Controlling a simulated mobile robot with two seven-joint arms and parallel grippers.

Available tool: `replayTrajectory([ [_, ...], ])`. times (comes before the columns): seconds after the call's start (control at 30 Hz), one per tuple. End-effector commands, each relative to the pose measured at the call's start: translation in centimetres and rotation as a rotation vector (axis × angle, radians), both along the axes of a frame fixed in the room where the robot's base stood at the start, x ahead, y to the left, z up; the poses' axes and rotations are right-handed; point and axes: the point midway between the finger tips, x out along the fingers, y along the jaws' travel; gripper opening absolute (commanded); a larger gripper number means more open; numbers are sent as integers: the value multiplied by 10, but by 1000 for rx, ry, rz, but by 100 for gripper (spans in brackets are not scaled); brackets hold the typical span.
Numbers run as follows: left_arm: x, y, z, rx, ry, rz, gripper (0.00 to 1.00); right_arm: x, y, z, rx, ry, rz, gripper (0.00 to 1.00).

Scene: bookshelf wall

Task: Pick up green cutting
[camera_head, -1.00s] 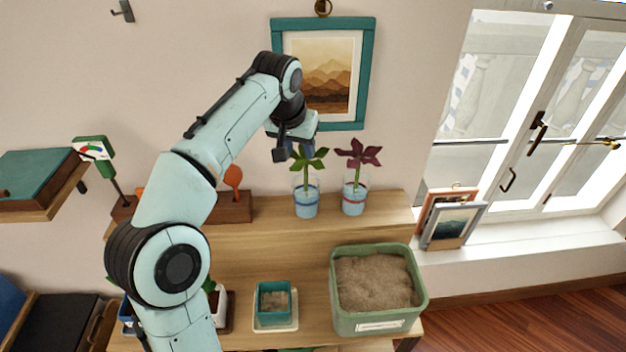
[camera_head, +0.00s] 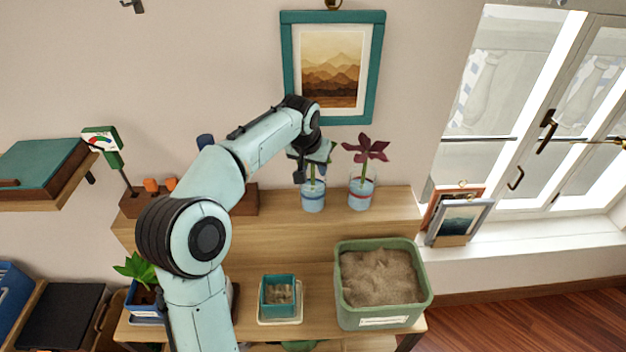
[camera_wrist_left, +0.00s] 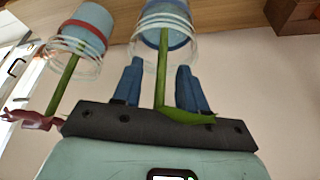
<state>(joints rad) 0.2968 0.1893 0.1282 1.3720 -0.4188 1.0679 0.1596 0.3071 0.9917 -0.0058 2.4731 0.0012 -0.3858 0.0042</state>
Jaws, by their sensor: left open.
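The green cutting (camera_wrist_left: 161,82) stands in a clear cup of blue water with a blue band (camera_head: 313,199) on the upper shelf. Its leaves are mostly hidden behind my left gripper in the head view. My left gripper (camera_head: 307,172) is at the cutting, just above the cup. In the left wrist view, the gripper's two blue fingers (camera_wrist_left: 159,66) are apart, with the green stem between them. The gripper is open and I see no grip on the stem. My right gripper is not in view.
A dark red cutting (camera_head: 365,147) in a red-banded cup (camera_head: 361,195) stands close to the right. Below are a green planter (camera_head: 384,319) of soil and a small teal pot (camera_head: 278,309). A framed picture (camera_head: 287,60) hangs on the wall behind.

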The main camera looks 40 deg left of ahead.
Motion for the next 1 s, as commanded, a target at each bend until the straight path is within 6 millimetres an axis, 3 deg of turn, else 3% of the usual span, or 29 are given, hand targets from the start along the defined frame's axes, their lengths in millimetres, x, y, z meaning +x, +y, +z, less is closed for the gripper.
replayTrajectory([
  [0.1, 0, 0, 0, 0, 0, 0, 42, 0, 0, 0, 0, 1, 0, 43],
  [0.23, 0, 0, 0, 1, 0, 0, 2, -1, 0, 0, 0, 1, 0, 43],
  [0.73, -3, -2, 6, 2, -1, -1, 1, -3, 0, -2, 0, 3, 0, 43],
  [0.87, -3, -3, 19, 1, -3, 0, 1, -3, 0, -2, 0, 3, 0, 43],
  [1.0, -2, -3, 45, 1, -6, 0, 1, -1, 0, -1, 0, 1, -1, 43],
])
